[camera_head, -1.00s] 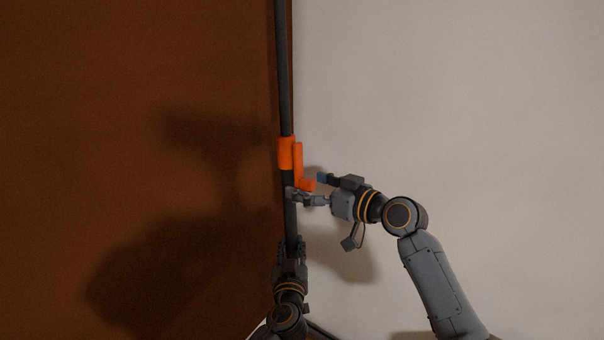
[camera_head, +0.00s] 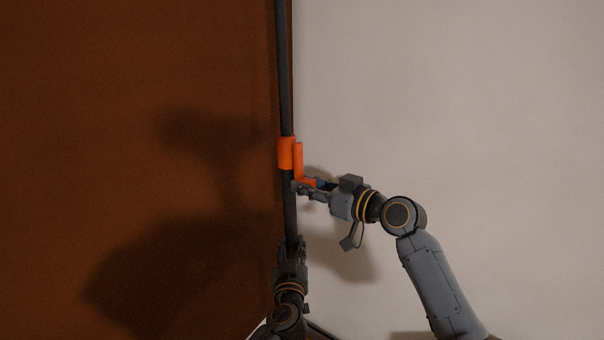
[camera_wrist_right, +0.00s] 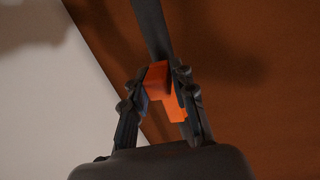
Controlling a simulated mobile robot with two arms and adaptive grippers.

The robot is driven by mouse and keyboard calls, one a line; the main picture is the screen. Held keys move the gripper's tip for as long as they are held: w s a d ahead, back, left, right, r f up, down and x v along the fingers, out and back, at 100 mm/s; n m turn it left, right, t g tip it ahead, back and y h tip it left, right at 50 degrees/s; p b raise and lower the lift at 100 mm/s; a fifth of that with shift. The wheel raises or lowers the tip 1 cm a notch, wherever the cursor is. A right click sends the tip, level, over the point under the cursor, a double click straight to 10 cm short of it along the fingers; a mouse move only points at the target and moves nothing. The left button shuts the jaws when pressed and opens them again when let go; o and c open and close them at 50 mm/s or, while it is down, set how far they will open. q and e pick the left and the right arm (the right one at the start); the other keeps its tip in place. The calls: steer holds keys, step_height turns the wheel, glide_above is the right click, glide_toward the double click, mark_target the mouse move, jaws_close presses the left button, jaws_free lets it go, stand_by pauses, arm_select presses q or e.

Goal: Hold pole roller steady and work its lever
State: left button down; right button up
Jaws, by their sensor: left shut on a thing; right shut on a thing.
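The pole roller's dark pole (camera_head: 285,75) runs upright through the middle of the head view. An orange collar (camera_head: 286,153) sits around it, with an orange lever (camera_head: 299,160) along its right side. My left gripper (camera_head: 290,246) is shut on the lower pole, below the collar. My right gripper (camera_head: 308,186) comes in from the right and is shut on the lower end of the lever. In the right wrist view, the orange lever (camera_wrist_right: 160,82) lies between the fingers of my right gripper (camera_wrist_right: 160,92), and the pole (camera_wrist_right: 152,28) passes behind.
A brown surface (camera_head: 120,70) fills the left side and a pale one (camera_head: 450,90) the right; their border runs along the pole. Shadows of my arms fall on both. No other loose objects show near the grippers.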

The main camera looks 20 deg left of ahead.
steer(key=shift+w+d+r, duration=0.1)
steer(key=shift+w+d, duration=0.05)
steer(key=shift+d, duration=0.2)
steer(key=shift+d+r, duration=0.3)
steer(key=shift+r, duration=0.3)
steer(key=shift+d+r, duration=0.15)
steer(key=shift+r, duration=0.55)
steer(key=o, duration=1.8)
steer(key=shift+f, duration=0.25)
steer(key=shift+s+v, duration=0.1)
steer(key=shift+v, duration=1.85)
steer(key=shift+s+v, duration=0.15)
steer(key=shift+v, duration=1.8)
steer(key=shift+f, duration=0.1)
